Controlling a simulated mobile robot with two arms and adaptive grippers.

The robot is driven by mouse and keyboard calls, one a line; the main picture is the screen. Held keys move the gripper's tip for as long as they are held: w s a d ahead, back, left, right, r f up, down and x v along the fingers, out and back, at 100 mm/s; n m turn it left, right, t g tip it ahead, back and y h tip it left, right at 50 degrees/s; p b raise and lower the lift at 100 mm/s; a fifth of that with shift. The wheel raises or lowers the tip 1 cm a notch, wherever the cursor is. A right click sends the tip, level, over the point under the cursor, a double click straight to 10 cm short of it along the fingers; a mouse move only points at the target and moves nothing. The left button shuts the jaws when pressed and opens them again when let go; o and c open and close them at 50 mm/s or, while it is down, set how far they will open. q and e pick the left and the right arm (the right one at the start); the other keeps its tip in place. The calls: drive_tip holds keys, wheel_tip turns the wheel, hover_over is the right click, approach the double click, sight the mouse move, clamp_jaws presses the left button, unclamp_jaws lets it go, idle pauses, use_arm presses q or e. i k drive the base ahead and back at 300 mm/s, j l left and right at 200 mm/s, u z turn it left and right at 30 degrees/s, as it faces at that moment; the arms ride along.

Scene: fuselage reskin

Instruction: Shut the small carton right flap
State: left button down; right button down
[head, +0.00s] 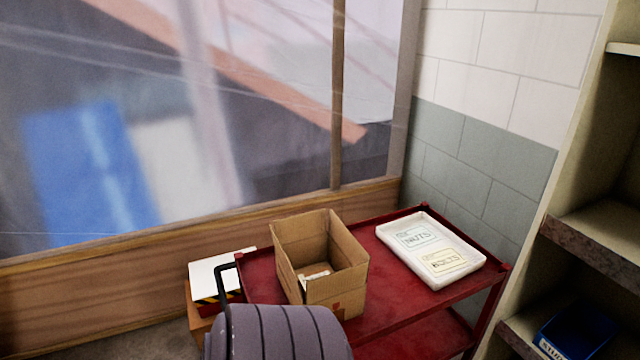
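The small carton (337,297) is a brown cardboard box standing upright on the red cart. Its top is open and I see down into it. A small pale item lies on the inside bottom. No flap lies across the opening; I cannot tell the right flap apart from the carton's right wall. A reddish mark shows on the carton's near face. Neither of my grippers is in view.
The red cart (392,312) also holds a white tray (478,262) labelled NUTS and BOLTS, right of the carton. A white box with striped edging (207,287) stands left of the cart. Shelves (590,240) with a blue bin (575,335) are at right. A large window is behind.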

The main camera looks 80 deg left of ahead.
sight(319, 289)
drive_tip(key=u, duration=2.15)
